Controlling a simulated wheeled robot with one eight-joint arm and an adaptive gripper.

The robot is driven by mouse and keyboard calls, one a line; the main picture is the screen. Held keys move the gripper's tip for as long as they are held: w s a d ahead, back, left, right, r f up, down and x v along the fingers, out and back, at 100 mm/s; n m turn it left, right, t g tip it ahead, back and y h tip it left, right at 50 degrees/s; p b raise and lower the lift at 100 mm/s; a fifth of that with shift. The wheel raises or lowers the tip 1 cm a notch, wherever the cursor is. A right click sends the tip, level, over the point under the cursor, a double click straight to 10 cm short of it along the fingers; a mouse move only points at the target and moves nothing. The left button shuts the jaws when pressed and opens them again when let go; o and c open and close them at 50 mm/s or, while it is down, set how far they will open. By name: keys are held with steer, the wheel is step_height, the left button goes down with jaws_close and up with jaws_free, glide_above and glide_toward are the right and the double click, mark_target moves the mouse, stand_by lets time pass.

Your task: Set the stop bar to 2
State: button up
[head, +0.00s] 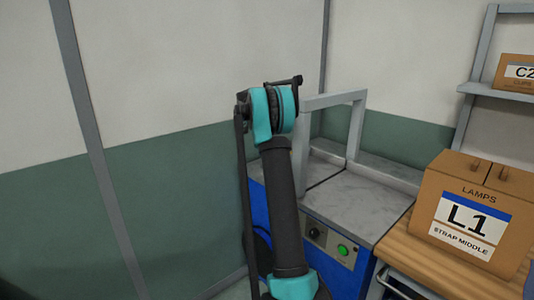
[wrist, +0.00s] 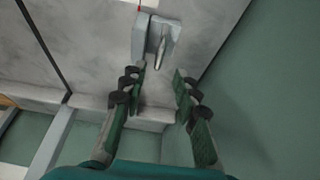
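In the wrist view, a light grey block with a slim metal lever or handle (wrist: 160,50) sits on the grey machine top (wrist: 85,40). It looks like the stop bar, but I cannot tell for sure. A short red line shows just above it, at the top of the picture. No number or scale is readable. My gripper (wrist: 159,76) is open and empty, its two green-padded fingers apart, with the handle ahead of the gap and seemingly not touched. In the head view my arm hides the gripper and that block.
The blue machine has a grey arch frame (head: 356,125), a dial (head: 315,234) and a green button (head: 343,250). A carton marked L1 (head: 470,215) stands on a wooden bench (head: 420,250) at right. A C2 carton (head: 515,73) is on a shelf. A wall lies close on the left.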

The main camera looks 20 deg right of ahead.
steer(key=shift+x, duration=2.75)
steer(key=shift+c, duration=0.4)
jaws_close()
